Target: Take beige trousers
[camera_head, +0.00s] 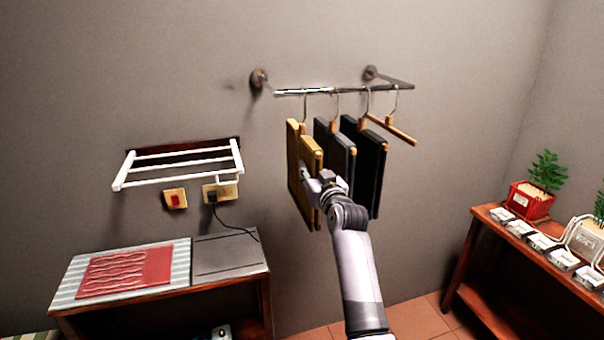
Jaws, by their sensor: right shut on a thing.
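The beige trousers (293,165) hang folded on a hanger at the left end of the wall rail (330,91). They look tan or mustard. My right gripper (312,183) reaches up from below and is shut on the lower part of the beige trousers; its fingertips are partly hidden. Grey trousers (343,150) and black trousers (372,160) hang just right of them on the same rail. My left gripper is out of view.
An empty wooden hanger (392,129) hangs at the rail's right. A white rack (180,165) is on the wall at left, above a table with a red mat (127,272). A shelf (490,225) with a potted plant (533,195) stands at right.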

